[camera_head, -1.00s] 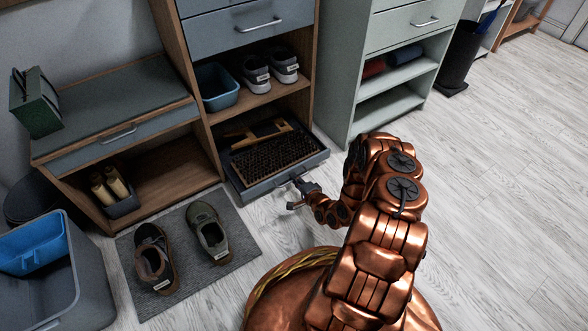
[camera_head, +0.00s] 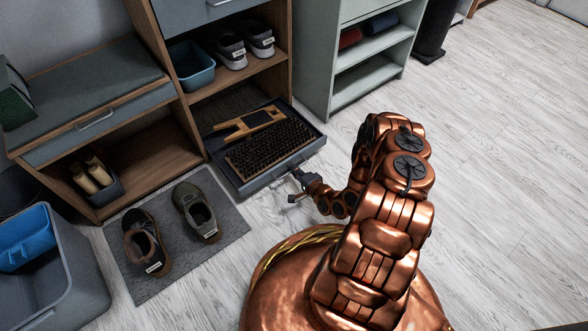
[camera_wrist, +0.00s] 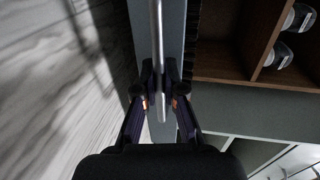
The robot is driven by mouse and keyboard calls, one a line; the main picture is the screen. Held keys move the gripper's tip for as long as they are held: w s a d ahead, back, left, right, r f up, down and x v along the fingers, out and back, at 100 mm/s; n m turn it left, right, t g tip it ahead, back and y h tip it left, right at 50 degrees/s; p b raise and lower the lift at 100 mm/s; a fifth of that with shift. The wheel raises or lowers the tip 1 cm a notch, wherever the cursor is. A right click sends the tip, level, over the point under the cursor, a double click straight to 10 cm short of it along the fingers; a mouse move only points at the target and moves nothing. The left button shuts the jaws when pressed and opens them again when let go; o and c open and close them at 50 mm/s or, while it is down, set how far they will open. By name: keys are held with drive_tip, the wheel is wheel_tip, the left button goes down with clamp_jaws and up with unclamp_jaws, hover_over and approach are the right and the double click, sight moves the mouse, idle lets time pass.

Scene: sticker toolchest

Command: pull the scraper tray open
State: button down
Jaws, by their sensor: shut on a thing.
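The scraper tray (camera_head: 238,186) is a dark grey drawer at the bottom of the wooden shelf unit. It stands out from the unit, with a dark bristle mat (camera_head: 270,146) and a yellow-brown wooden scraper or brush piece (camera_head: 246,124) in it. My gripper (camera_head: 296,184) is at the tray's front. In the wrist view my gripper (camera_wrist: 160,95) is shut on the tray's metal bar handle (camera_wrist: 158,40), one finger on each side of it. The grip itself is small and partly hidden in the head view.
A grey mat (camera_head: 230,237) with a pair of shoes (camera_head: 196,212) lies left of the tray. A grey bin (camera_head: 85,290) stands at the far left. A pale green shelf unit (camera_head: 312,80) stands to the right. The floor (camera_head: 500,180) on the right is clear.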

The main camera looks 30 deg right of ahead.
drive_tip(key=c, duration=1.2)
unclamp_jaws()
drive_tip(key=shift+c, duration=0.2)
drive_tip(key=shift+r, duration=0.1)
